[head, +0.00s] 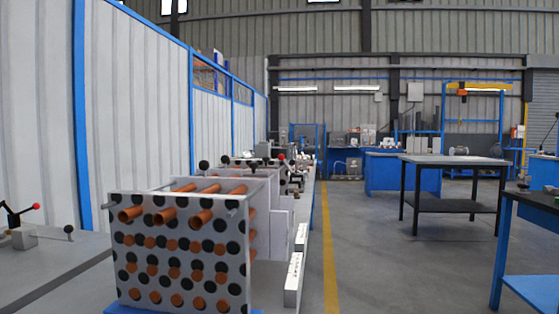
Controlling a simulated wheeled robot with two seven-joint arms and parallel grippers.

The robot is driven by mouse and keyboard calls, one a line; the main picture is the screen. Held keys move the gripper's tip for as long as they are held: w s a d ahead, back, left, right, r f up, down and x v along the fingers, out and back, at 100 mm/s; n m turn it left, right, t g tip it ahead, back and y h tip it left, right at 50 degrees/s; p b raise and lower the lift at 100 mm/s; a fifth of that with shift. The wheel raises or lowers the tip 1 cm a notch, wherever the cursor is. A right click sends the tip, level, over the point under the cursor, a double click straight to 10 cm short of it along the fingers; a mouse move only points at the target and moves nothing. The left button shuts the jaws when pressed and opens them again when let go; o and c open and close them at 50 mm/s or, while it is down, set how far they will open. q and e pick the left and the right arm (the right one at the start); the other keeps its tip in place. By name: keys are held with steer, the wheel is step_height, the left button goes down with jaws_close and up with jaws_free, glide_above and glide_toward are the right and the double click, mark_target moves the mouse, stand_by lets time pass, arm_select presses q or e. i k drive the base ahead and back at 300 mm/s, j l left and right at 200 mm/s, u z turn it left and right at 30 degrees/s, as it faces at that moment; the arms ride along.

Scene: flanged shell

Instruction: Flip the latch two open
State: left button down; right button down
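No part is plainly marked as latch two, so I cannot tell which one it is. A lever with a red ball knob (36,206) rises from a small grey block (24,238) at the far left. A short post with a black ball knob (69,230) stands to its right on the same grey surface. Farther back, behind the flanged shell, are another black ball knob (204,165) and another red one (282,157), both small. The shell's perforated grey end plate (182,252) holds several orange tubes (201,219). Neither of my grippers is in view.
The shell and benchtop (60,262) fill the lower left, beside a white panel wall (135,90). White boxes (293,280) line the bench's right edge. A yellow floor line (328,250) runs along open floor. A dark table (452,160) and a blue-legged bench (505,240) stand right.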

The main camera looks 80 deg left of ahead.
mark_target(266, 160)
steer(key=i+j+u, duration=0.1)
steer(key=i+u, duration=0.5)
steer(key=u, duration=0.2)
steer(key=i+u, duration=0.35)
steer(key=i+l+u, duration=0.2)
steer(key=u, duration=0.2)
steer(key=i+u, duration=0.3)
steer(key=i+l+u, duration=0.1)
steer(key=u, duration=0.15)
steer(key=i+l, duration=0.05)
steer(key=i, duration=0.05)
